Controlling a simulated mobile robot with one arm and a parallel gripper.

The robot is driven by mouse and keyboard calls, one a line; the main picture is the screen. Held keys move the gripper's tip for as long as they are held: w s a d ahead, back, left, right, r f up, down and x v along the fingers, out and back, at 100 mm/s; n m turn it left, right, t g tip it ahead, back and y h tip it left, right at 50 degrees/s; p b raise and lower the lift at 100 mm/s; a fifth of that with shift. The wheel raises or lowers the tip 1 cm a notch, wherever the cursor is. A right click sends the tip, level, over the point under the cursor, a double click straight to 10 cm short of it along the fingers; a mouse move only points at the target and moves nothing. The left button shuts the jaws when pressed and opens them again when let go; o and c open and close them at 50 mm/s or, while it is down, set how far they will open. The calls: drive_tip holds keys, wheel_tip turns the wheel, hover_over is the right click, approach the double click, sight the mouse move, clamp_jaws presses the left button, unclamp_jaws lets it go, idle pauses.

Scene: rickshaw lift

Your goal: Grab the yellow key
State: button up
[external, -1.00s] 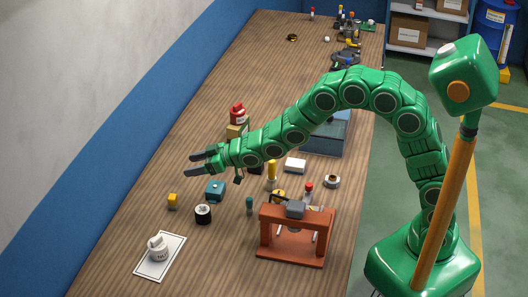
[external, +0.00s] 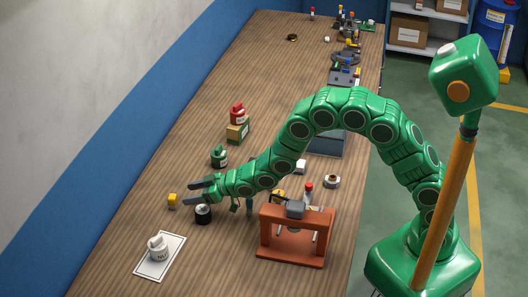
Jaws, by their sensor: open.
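A small yellow block (external: 172,201) lies on the wooden table at the left; it is the likeliest yellow key, but it is too small to make out a key shape. My gripper (external: 187,193) is open, its two dark fingers pointing left toward the yellow block. The fingertips are just right of the block and appear apart from it. Their height above the table is hard to tell. Another yellow item (external: 279,196) is partly hidden behind the orange-red stand.
A black roll (external: 203,216) stands just below my fingers. A green jar (external: 219,157) and a red-topped item on a box (external: 238,131) stand behind. The orange-red stand (external: 291,253) is at the right. A white bottle (external: 158,248) sits on a white card. Table left of the fingers is mostly clear.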

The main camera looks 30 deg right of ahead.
sight(176, 196)
drive_tip(key=shift+f+x, duration=0.2)
drive_tip(key=shift+x, duration=2.15)
drive_tip(key=shift+w+a+f, duration=0.1)
drive_tip(key=shift+w+a, duration=0.2)
drive_tip(key=shift+w, duration=0.1)
drive_tip(key=c, duration=1.1)
